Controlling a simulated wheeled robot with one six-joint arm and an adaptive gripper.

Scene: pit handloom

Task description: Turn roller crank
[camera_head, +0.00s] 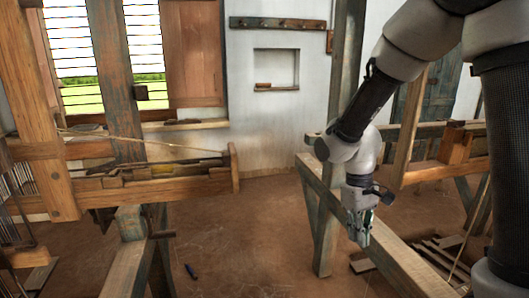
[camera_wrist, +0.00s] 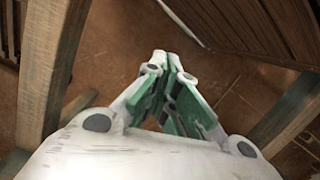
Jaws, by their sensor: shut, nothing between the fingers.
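My gripper (camera_head: 361,230) hangs at the end of my arm on the right side of the head view, close to a wooden beam of the loom frame. In the wrist view my gripper (camera_wrist: 178,62) shows green and white fingers with their tips together and nothing between them. It points down past wooden timbers toward the brown floor. I cannot make out a roller crank for certain in either view.
A long wooden beam (camera_head: 413,262) runs beside my gripper toward the lower right. The loom's wooden frame (camera_head: 150,190) stands at the left. A small dark object (camera_head: 191,271) lies on the floor (camera_head: 240,235), which is mostly clear in the middle. A shuttered window and a wall niche (camera_head: 276,68) are behind.

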